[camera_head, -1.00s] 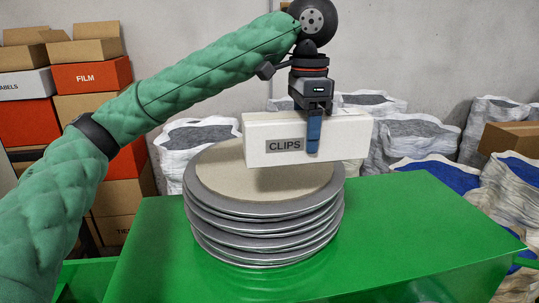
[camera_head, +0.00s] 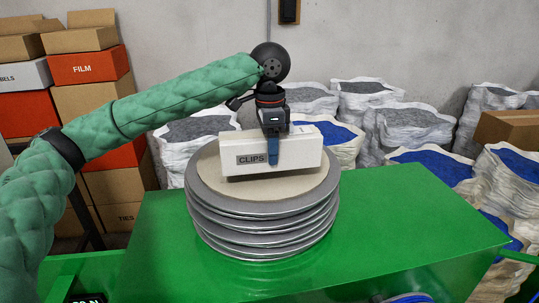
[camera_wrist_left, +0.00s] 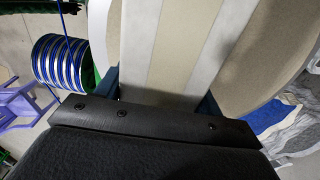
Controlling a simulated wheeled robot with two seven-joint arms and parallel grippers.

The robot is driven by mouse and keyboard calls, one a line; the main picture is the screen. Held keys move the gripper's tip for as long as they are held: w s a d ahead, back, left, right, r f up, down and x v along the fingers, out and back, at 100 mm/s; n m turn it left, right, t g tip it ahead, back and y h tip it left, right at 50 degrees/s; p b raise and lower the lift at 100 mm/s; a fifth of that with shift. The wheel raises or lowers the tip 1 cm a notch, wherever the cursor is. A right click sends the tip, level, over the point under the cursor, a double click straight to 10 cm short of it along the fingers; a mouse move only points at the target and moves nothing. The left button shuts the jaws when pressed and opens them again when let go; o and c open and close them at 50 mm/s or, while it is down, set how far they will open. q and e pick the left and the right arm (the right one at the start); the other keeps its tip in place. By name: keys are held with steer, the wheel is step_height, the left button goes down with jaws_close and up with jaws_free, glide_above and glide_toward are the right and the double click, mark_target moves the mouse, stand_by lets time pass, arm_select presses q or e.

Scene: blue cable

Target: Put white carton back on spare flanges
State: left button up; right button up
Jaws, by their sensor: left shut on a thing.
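The white carton (camera_head: 300,155), labelled CLIPS, is in my left gripper (camera_head: 273,158), which is shut on it from above. The carton is level and over the top of the spare flanges (camera_head: 265,228), a stack of grey discs with a beige top face. I cannot tell whether its underside touches the top disc. In the left wrist view the carton (camera_wrist_left: 168,40) fills the middle between the fingers, with the beige disc top (camera_wrist_left: 262,50) beside it. My right gripper is not in view.
The stack stands on a green table (camera_head: 420,225) with free room to its right. White sacks (camera_head: 408,130) line the wall behind. Cardboard boxes (camera_head: 100,120) are piled at the left. A blue coil (camera_head: 410,298) shows at the bottom edge.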

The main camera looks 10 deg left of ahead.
arm_select(q)
steer(key=shift+f+p, duration=0.5)
steer(key=shift+p, duration=0.1)
steer(key=shift+s+f+p, duration=0.1)
steer(key=shift+f+p, duration=0.5)
steer(key=shift+f, duration=0.7)
steer(key=o, duration=1.7)
steer(key=shift+f, duration=0.15)
